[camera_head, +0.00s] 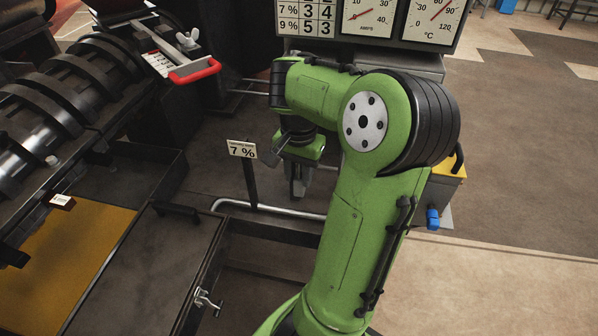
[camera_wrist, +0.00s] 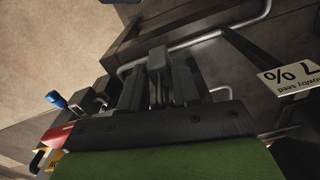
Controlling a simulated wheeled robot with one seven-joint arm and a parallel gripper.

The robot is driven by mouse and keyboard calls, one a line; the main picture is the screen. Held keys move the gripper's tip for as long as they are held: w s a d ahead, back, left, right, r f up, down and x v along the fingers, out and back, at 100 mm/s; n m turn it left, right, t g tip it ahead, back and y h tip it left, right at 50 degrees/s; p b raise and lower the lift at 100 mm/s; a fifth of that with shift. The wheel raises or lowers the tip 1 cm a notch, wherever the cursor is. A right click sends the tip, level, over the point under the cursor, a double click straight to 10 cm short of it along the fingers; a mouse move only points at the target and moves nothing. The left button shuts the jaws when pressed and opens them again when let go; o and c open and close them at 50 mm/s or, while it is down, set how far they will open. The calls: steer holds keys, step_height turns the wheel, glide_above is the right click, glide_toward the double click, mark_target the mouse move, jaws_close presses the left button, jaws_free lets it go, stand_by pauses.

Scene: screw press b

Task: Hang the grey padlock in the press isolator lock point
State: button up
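My gripper (camera_head: 298,188) hangs below the green wrist of my arm, near the middle of the head view and just right of the "7 %" sign. In the wrist view its dark fingers (camera_wrist: 160,78) point up the picture, close together. A greyish strip shows between them, and I cannot tell whether it is a held thing or part of the gripper. I cannot make out the grey padlock for certain in either view.
A "7 %" sign (camera_head: 242,149) stands on a post left of my gripper, above a bent metal rail (camera_head: 262,208). The screw press (camera_head: 62,95) fills the left. A gauge panel (camera_head: 375,20) stands behind. Open floor (camera_head: 530,110) lies right.

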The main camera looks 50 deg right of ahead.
jaws_close()
steer(key=o, duration=0.7)
jaws_free()
steer(key=shift+r, duration=0.1)
step_height(320, 180, up, 16)
steer(key=p, duration=0.6)
steer(key=shift+f+p, duration=0.2)
steer(key=shift+p, duration=0.15)
